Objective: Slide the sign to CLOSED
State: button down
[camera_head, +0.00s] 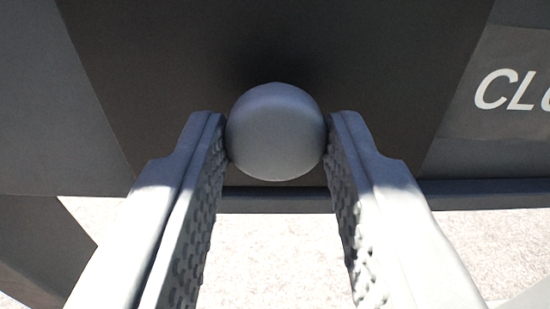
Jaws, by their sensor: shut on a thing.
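A round grey knob (276,130) sits in the middle of the camera view, in front of a dark sliding panel (160,60). My gripper (276,145) has one finger on each side of the knob, and its fingertips touch it. The gripper is shut on the knob. At the right edge is a grey sign face (500,125) with white letters that begin "CLO"; the rest is cut off by the picture edge. Any other wording is not in view.
A dark rail or ledge (480,193) runs along the lower edge of the panel. Below it is a pale speckled surface (275,250). A dark grey part (35,250) stands at the lower left.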

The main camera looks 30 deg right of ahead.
jog(key=shift+w+a, duration=0.1)
jog(key=shift+a, duration=0.05)
jog(key=c, duration=1)
grip_release()
jog(key=shift+a, duration=0.2)
jog(key=shift+c, duration=0.2)
jog(key=v, duration=1.7)
jog(key=shift+a, duration=0.1)
